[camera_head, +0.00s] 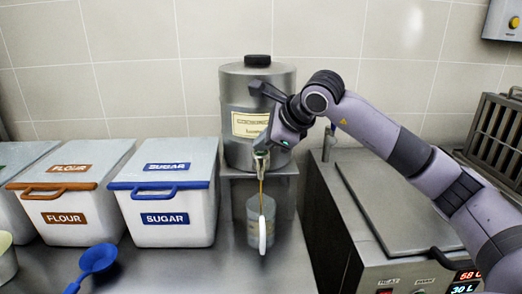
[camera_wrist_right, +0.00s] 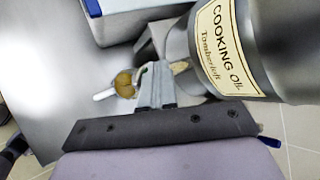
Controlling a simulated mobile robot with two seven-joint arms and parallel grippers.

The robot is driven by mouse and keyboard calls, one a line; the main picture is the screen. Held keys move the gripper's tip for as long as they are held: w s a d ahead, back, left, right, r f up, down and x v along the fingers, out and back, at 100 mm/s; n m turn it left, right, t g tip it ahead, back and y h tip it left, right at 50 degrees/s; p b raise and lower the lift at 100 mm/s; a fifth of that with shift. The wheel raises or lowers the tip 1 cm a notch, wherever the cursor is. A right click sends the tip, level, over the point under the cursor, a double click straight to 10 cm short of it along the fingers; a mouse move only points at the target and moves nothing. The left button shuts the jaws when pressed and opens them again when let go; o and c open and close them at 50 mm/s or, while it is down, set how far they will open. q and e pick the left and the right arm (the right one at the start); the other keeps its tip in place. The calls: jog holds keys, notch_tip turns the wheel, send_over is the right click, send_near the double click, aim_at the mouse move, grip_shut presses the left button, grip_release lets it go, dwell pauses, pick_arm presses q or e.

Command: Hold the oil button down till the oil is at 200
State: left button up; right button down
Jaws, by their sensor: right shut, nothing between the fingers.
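The steel oil dispenser (camera_head: 257,95) stands on a stand against the wall; its "Cooking oil" label (camera_wrist_right: 222,40) fills the upper right of the right wrist view. My right gripper (camera_head: 262,152) is shut and empty, its fingertips at the dispenser's tap. The button itself is hidden behind the fingers. A thin amber stream (camera_head: 261,182) runs down from the tap into a clear measuring jug (camera_head: 253,226) with a white handle, upright below. In the right wrist view, amber oil (camera_wrist_right: 124,84) shows in the jug. I cannot read its level marks. My left gripper is not in view.
White flour (camera_head: 68,195) and sugar (camera_head: 172,195) bins stand left of the dispenser. A blue scoop (camera_head: 97,259) lies on the steel counter before them. A fryer (camera_head: 395,205) with a lid and a lit display (camera_head: 466,283) stands at the right, under my right arm.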

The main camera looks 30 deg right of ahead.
aim_at(264, 154)
dwell(0.8)
jog(key=shift+r+p, duration=0.7)
jog(key=shift+r, duration=0.2)
jog(key=shift+r, duration=0.1)
notch_tip(264, 154, up, 5)
jog(key=p, duration=0.4)
jog(key=shift+s, duration=0.1)
